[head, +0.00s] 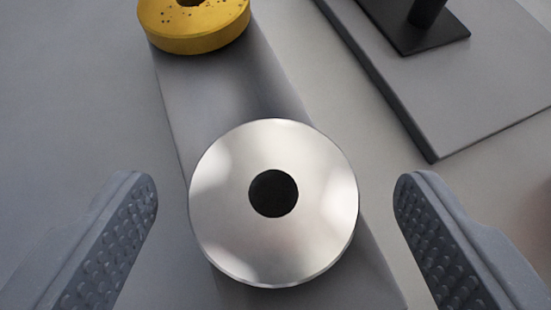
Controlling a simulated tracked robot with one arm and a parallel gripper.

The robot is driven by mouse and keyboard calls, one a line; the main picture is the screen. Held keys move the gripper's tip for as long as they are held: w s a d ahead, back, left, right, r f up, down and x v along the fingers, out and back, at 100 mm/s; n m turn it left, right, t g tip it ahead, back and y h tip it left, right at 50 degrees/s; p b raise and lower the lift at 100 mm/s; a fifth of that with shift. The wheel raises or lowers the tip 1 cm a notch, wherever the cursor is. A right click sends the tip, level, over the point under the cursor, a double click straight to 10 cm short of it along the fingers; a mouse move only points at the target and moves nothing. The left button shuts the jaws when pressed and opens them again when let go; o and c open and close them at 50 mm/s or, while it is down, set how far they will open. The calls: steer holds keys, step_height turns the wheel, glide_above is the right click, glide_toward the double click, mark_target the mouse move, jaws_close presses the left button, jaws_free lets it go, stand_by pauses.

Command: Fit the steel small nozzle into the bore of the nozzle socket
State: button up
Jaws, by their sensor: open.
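A round, shiny steel piece with a dark central hole, which looks like the small nozzle (225,232), sits on a long grey bar in the middle of the head view. My gripper (275,195) is open, with one studded finger on each side of the steel piece. Both fingers are apart from it, with a visible gap on each side. I cannot make out a nozzle socket for certain in this view.
A yellow speckled ring (205,42) stands on the far end of the grey bar (215,92). A grey slab (455,100) at the upper right carries a black base with a post (420,35). The grey floor on the left is clear.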

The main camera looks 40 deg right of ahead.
steer(key=c, duration=1.3)
steer(key=shift+o, duration=0.2)
steer(key=shift+r, duration=0.15)
